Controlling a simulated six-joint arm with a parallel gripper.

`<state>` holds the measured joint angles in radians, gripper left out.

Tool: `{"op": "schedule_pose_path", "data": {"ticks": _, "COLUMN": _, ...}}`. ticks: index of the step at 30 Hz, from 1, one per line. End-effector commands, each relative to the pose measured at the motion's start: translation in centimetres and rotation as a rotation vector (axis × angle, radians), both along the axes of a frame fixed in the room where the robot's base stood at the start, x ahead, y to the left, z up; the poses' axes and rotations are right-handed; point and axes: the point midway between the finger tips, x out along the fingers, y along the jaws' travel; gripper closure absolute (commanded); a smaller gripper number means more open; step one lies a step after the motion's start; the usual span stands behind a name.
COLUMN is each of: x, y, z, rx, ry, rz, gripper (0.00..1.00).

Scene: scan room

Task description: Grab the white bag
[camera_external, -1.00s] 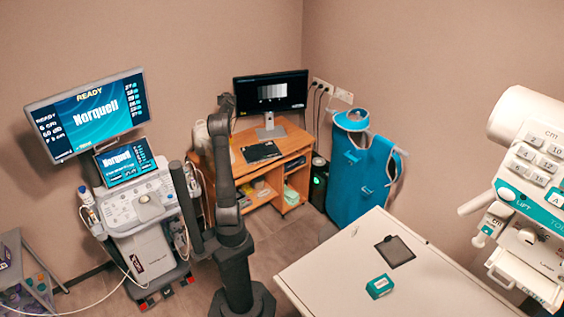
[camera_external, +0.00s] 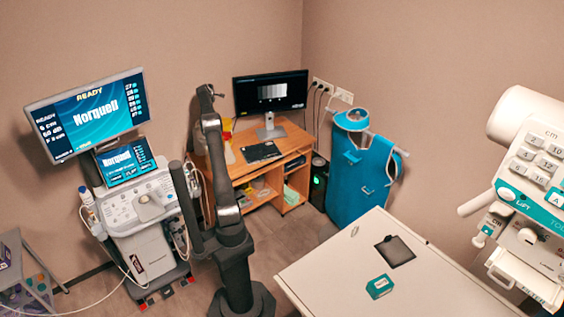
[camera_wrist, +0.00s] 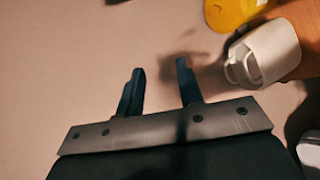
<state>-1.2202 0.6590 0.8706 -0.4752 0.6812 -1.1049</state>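The white bag (camera_wrist: 275,48) shows at the upper right of the wrist view, with pale loop handles at its near side. It is on or at the edge of the wooden desk. In the external view, a pale part of what looks like the bag (camera_external: 229,153) shows beside my arm, which hides the rest. My gripper (camera_wrist: 160,72) has its two dark fingers apart with nothing between them. The bag is to the right of the fingers, not touching them.
A yellow item (camera_wrist: 233,12) lies beside the bag. An ultrasound cart (camera_external: 140,215) stands left of my arm. A pale table (camera_external: 330,270) stands at the right front.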

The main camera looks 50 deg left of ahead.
Motion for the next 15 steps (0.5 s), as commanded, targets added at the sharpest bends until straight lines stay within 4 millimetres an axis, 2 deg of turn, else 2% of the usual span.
{"op": "schedule_pose_path", "data": {"ticks": 6, "x": -3.7, "y": 1.9, "z": -1.2, "rx": -0.291, "ry": -0.153, "rz": 0.241, "gripper": 0.66}}
{"op": "schedule_pose_path", "data": {"ticks": 15, "x": -9.7, "y": 3.6, "z": -2.7, "rx": -0.634, "ry": -0.347, "rz": 0.668, "gripper": 0.66}}
